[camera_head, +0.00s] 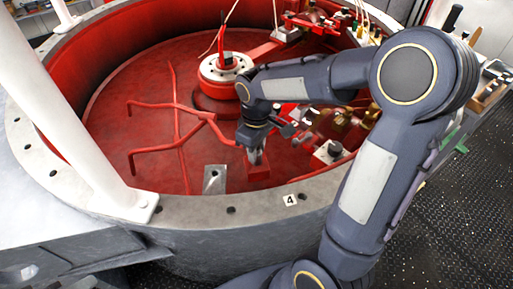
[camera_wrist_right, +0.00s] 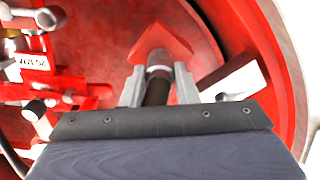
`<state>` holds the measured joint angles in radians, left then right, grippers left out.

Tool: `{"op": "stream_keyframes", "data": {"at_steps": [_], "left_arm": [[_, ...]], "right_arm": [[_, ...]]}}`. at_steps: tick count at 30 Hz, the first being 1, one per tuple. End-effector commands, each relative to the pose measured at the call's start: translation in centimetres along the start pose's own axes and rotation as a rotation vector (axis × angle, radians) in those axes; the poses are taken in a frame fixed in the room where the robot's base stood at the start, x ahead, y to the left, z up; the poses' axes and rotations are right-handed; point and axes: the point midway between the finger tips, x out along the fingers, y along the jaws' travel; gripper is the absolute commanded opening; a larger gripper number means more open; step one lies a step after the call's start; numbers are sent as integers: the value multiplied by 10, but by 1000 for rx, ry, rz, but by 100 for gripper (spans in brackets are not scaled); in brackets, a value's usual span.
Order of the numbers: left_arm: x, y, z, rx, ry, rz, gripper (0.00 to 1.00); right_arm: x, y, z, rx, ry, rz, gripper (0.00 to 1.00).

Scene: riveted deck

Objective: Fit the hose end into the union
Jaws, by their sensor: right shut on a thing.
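My right gripper (camera_head: 255,157) reaches down into the red-floored round housing in the head view. In the right wrist view my right gripper (camera_wrist_right: 158,88) is shut on a dark cylinder with a grey collar, which looks like the hose end (camera_wrist_right: 158,72). Its tip points at a red angular block (camera_wrist_right: 172,42); I cannot tell whether they touch. In the head view a red block (camera_head: 258,181) sits just below the fingertips. I cannot make out for certain which part is the union. My left gripper is not in view.
A grey flanged rim (camera_head: 255,208) with bolt holes and a "4" tag (camera_head: 290,200) surrounds the housing. Red pipes (camera_head: 178,148) and a round hub (camera_head: 225,68) stand inside. Brass fittings (camera_head: 341,119) crowd the right side. A white post (camera_head: 70,120) rises at left.

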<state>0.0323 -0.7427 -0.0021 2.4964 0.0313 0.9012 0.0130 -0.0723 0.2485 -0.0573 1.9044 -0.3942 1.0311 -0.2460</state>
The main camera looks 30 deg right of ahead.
Motion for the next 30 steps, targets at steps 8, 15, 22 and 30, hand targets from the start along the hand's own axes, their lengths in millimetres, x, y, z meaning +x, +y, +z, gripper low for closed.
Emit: {"op": "stream_keyframes", "data": {"at_steps": [8,15,22,30], "left_arm": [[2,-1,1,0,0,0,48],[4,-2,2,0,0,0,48],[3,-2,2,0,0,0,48],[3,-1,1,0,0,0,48]], "right_arm": [[3,0,0,0,0,0,4],[8,0,0,0,0,0,4],[6,0,0,0,0,0,53],[4,0,0,0,1,1,53]]}}
